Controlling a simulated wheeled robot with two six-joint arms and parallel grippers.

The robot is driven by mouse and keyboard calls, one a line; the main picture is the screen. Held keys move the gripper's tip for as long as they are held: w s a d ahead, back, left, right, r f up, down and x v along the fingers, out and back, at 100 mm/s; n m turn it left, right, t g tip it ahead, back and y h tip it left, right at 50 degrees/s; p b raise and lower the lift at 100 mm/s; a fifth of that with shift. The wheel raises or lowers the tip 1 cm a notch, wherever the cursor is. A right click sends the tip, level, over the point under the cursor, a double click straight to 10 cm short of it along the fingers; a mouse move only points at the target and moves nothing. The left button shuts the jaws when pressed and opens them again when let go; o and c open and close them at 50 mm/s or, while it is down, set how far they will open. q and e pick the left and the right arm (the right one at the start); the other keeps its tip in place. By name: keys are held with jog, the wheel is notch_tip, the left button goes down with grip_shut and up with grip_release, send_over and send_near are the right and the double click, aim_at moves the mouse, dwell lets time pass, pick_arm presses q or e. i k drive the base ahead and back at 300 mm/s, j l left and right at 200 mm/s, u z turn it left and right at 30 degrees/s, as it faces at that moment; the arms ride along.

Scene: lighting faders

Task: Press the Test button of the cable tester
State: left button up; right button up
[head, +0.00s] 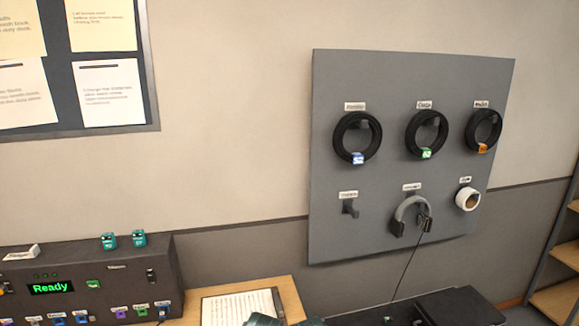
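Coloured sockets or plugs line the lower front, cut off by the frame's bottom edge. No button clearly marked Test can be read. Neither of my grippers can be made out in the head view.
Two teal blocks (109,241) (139,238) sit on the box. A notepad (242,308) lies on a wooden top. A grey wall panel (390,80) holds black cable coils (338,137), headphones (401,214) and a white tape roll (463,190). A dark case (440,307) is at the lower right, near shelves (556,250).

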aim_at(92, 285)
jog(key=u, duration=1.55)
